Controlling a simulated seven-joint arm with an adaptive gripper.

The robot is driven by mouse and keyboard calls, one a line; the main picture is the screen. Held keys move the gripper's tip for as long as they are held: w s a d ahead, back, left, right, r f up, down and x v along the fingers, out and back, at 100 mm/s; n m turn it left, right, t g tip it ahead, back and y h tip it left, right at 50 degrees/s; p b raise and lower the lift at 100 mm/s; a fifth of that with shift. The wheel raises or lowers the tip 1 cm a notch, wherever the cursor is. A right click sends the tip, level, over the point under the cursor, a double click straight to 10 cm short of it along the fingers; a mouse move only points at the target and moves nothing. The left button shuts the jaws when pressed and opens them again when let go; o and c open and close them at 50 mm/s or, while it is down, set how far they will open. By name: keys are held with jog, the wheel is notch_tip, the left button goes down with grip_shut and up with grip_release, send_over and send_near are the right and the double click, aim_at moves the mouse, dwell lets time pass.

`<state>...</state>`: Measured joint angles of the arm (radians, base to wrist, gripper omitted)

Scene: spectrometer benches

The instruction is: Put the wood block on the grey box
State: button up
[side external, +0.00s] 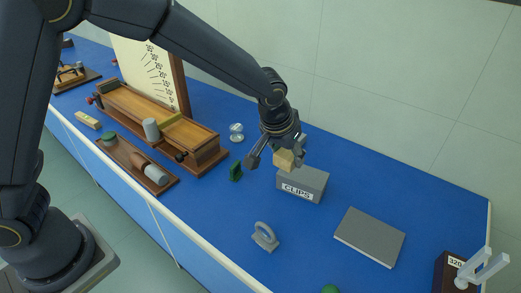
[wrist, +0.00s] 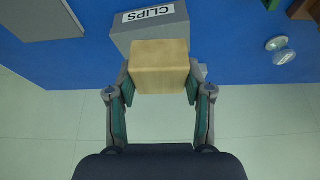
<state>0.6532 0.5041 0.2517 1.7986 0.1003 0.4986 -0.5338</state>
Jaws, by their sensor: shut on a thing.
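The wood block (wrist: 159,66) is a pale tan cube between the two fingers of my gripper (wrist: 160,88) in the wrist view. In the side view my gripper (side external: 280,155) is shut on the wood block (side external: 285,160). The grey box (side external: 311,186) with a CLIPS label stands on the blue bench, just below and beside the block in that view. The grey box also shows in the wrist view (wrist: 133,38), partly hidden behind the block. I cannot tell whether the block touches the box top.
A flat grey slab (side external: 370,237) lies right of the box. A grey ring on a stand (side external: 265,237) and a small green piece (side external: 236,171) are nearby. A wooden instrument (side external: 158,125) stands at left.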

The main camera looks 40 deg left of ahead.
jog(key=shift+s+a+r, duration=0.95)
jog(key=shift+s+r, duration=1.6)
jog(key=shift+s, duration=0.85)
jog(key=w+f, duration=0.1)
jog(key=w, duration=0.1)
jog(key=w+d+f, duration=0.1)
jog(key=w, duration=0.2)
jog(key=w+f, duration=0.2)
jog(key=w, duration=0.1)
jog(key=shift+w+d, duration=0.2)
send_over(306, 171)
jog(key=s, duration=0.2)
notch_tip(306, 171, down, 6)
jog(key=shift+w+a+r, duration=0.1)
jog(key=shift+a+r, duration=0.05)
jog(key=shift+r, duration=0.05)
jog(key=shift+w+f, duration=0.15)
jog(key=shift+f, duration=0.05)
jog(key=shift+w+f, duration=0.1)
jog(key=shift+f, duration=1.5)
jog(key=shift+f, duration=0.15)
jog(key=o, duration=1.2)
jog(key=shift+o, duration=0.2)
